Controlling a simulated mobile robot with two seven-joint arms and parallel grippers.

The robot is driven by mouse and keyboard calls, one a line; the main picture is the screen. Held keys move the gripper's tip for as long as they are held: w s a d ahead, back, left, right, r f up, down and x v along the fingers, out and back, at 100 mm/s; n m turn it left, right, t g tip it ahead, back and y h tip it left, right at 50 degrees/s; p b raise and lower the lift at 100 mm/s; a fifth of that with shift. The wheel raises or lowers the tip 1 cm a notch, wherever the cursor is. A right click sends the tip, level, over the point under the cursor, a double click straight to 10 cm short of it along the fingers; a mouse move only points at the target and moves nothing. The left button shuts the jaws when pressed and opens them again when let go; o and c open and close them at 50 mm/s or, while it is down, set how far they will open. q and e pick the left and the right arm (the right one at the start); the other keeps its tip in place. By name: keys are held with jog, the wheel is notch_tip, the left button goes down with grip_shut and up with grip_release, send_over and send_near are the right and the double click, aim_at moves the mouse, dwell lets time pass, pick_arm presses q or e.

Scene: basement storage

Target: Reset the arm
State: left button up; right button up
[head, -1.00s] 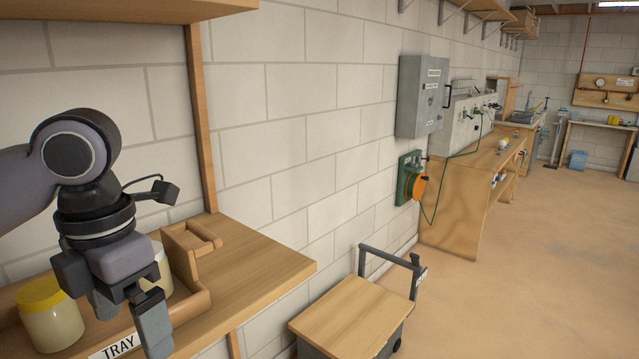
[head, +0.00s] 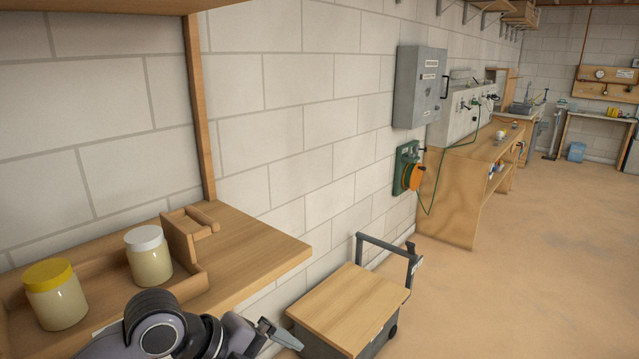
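My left arm reaches in at the bottom of the head view, below the front edge of the wooden shelf (head: 245,245). Its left gripper (head: 282,335) points right, near the wooden-topped cart. One finger shows clearly, and I cannot tell whether the gripper is open or shut. I see nothing held in it. My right arm and gripper are out of view.
A jar with a yellow lid (head: 56,294) and a jar with a white lid (head: 149,255) stand in the wooden tray (head: 190,286). The cart (head: 345,308) stands by the wall. A grey cabinet (head: 420,87) hangs above a green-and-orange reel (head: 410,170). Floor at right is clear.

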pick_arm(q)
notch_tip(320, 180, down, 12)
jog(key=s+a+n+t, duration=0.2)
jog(key=n+t, duration=0.3)
jog(key=n, duration=0.9)
jog(key=s+a+f+n+t+y, duration=0.2)
jog(key=s+a+f+n+y, duration=0.2)
jog(key=s+a+f+n, duration=0.6)
jog(key=s+n, duration=0.1)
jog(key=s, duration=0.2)
jog(key=shift+s+a+f+y, duration=0.15)
jog(key=shift+a+f+y, duration=0.05)
jog(key=shift+a+y, duration=0.2)
